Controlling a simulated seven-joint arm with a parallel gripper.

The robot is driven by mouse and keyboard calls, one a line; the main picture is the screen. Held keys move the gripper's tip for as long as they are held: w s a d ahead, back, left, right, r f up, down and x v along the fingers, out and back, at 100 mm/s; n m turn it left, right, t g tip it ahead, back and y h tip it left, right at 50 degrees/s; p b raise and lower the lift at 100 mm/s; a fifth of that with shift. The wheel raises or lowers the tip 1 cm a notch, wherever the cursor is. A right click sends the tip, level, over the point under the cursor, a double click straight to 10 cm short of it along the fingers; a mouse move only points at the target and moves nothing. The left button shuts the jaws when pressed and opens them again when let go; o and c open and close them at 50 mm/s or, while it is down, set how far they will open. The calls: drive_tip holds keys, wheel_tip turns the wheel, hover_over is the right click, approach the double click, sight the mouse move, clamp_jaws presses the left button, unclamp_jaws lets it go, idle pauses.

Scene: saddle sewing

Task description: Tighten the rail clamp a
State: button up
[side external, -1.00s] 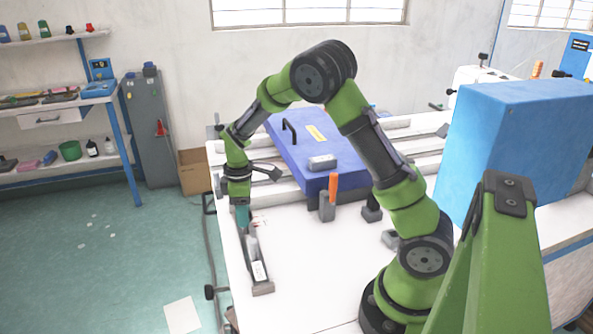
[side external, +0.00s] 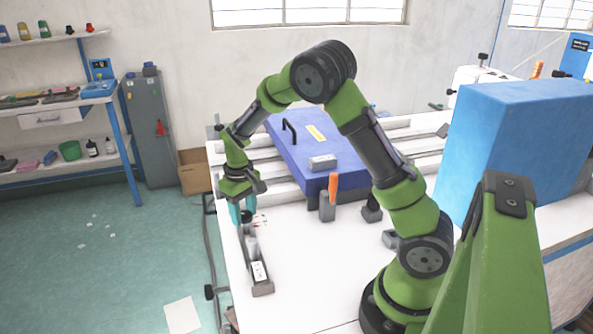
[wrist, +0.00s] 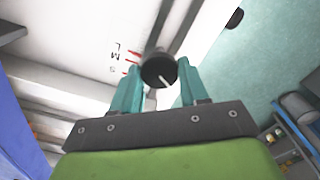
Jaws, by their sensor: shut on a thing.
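A black round knob (wrist: 158,72) with a white pointer line, apparently the rail clamp's, sits between my teal fingertips in the wrist view. My gripper (wrist: 161,66) is shut on it, one finger on each side. In the side view my gripper (side external: 243,212) points down over the far end of a narrow grey rail (side external: 262,288) at the table's left edge. The knob (side external: 246,217) shows small and dark between the fingers. Red marks and the letters L, M, S (wrist: 118,57) are printed beside it.
A blue case (side external: 318,150) with a black handle lies right of my gripper. An orange-handled grey clamp (side external: 328,205) stands at its front. A large blue box (side external: 510,140) is at the right. The white tabletop (side external: 310,265) in front is clear.

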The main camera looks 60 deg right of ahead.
sight(244, 214)
drive_tip(key=m, duration=0.5)
drive_tip(key=shift+r+m, duration=0.1)
drive_tip(key=shift+m, duration=0.2)
drive_tip(key=m, duration=0.5)
drive_tip(key=shift+m, duration=0.3)
drive_tip(key=o, duration=1.1)
drive_tip(key=shift+c, duration=0.2)
wheel_tip(244, 214, up, 17)
